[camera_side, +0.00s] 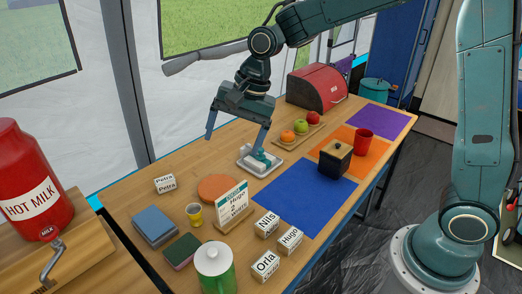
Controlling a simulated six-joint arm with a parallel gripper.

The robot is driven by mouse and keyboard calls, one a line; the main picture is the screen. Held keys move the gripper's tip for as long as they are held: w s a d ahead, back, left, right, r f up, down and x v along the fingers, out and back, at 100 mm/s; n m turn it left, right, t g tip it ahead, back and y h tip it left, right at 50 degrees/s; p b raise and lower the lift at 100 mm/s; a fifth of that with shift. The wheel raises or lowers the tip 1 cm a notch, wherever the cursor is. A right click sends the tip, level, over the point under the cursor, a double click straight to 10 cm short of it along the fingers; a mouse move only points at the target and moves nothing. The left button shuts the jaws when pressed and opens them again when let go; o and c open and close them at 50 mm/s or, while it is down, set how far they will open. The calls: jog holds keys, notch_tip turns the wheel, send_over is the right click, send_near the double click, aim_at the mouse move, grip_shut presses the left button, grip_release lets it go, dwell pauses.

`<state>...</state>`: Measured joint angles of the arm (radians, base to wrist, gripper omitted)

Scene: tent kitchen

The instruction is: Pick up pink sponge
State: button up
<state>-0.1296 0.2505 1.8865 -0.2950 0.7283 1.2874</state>
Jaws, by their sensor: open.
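A small block with a dark green top and a pinkish lower edge (183,252) lies flat at the near left of the table, beside a green mug. It is the only sponge-like thing with pink that I can make out. My gripper (236,137) is open and empty, its two fingers spread and pointing down. It is above the far middle of the table, well away from the block. Its right finger is in front of or over a small white dish (245,163) holding a teal thing (263,158); I cannot tell whether they touch.
Near the block are a blue stack (155,225), a yellow cup (194,213), a green mug (215,268), a sign (232,205) and several name blocks. A black box (335,158), red cup (363,140) and fruit board (312,131) stand farther right. The blue mat (300,195) has free room.

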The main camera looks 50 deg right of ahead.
jog(key=w+a+f+m+g+y, duration=0.1)
jog(key=w+a+f+m, duration=0.4)
jog(key=f, duration=0.4)
jog(key=m+g, duration=0.1)
jog(key=m, duration=0.1)
send_near(181, 248)
jog(key=shift+y, duration=0.3)
jog(key=shift+x, duration=2)
jog(key=shift+f, duration=0.1)
jog(key=shift+x, duration=2.55)
jog(key=shift+d+f, duration=0.15)
jog(key=shift+f, duration=0.1)
jog(key=c, duration=1.1)
